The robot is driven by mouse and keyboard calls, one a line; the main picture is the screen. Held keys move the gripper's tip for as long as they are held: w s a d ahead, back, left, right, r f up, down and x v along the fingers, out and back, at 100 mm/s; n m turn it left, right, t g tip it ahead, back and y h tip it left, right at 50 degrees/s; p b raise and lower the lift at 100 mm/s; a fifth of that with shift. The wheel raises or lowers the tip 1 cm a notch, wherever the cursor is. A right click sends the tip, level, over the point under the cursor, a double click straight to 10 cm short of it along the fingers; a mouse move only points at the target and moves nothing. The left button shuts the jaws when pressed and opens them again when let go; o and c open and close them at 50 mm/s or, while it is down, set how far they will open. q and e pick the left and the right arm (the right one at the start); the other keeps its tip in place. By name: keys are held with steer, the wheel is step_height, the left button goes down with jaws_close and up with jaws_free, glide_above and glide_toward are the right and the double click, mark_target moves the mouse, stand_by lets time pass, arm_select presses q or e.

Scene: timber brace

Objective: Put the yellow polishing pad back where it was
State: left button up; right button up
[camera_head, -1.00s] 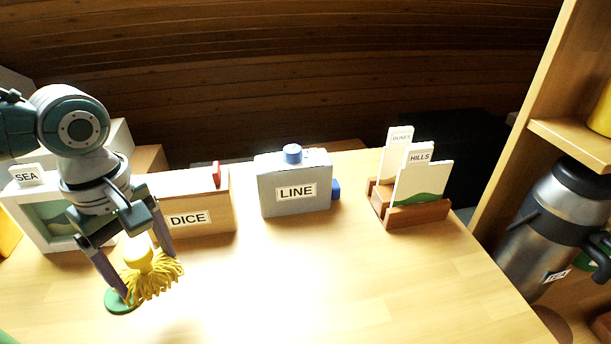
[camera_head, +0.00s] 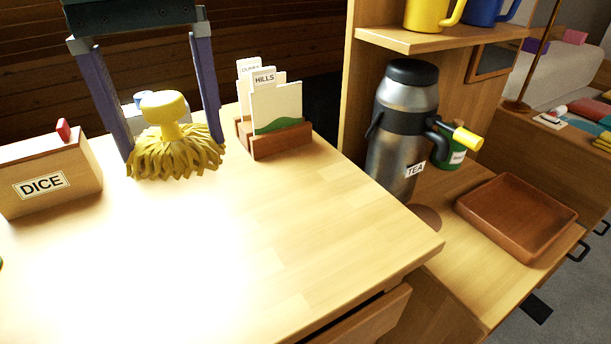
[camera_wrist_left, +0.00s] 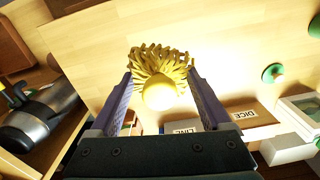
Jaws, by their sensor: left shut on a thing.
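The yellow polishing pad (camera_head: 178,157) has a round knob on top and a fringe of thick yellow strands. My left gripper (camera_head: 172,143) is shut on it, with a purple finger on each side, and holds it upright above the table. In the left wrist view, the pad (camera_wrist_left: 160,68) sits between the fingers of my left gripper (camera_wrist_left: 160,82), over bare wood. A green round piece (camera_wrist_left: 272,73) lies on the table, apart from the pad. My right gripper is in no view.
The DICE box (camera_head: 50,178) stands at the left, and the HILLS card holder (camera_head: 275,135) at the back. A TEA flask (camera_head: 402,125) and a brown tray (camera_head: 515,215) are beyond the right edge. The table's front (camera_head: 230,265) is clear.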

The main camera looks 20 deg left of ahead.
mark_target(215, 274)
arm_select(q)
steer(key=f+b, duration=0.2)
steer(key=f, duration=0.5)
steer(key=f+b, duration=0.2)
steer(key=f, duration=0.6)
steer(key=shift+a, duration=0.2)
step_height(215, 274, down, 4)
steer(key=shift+f+b, duration=0.1)
steer(key=shift+b, duration=0.75)
steer(key=o, duration=1.1)
steer(key=shift+f, duration=0.1)
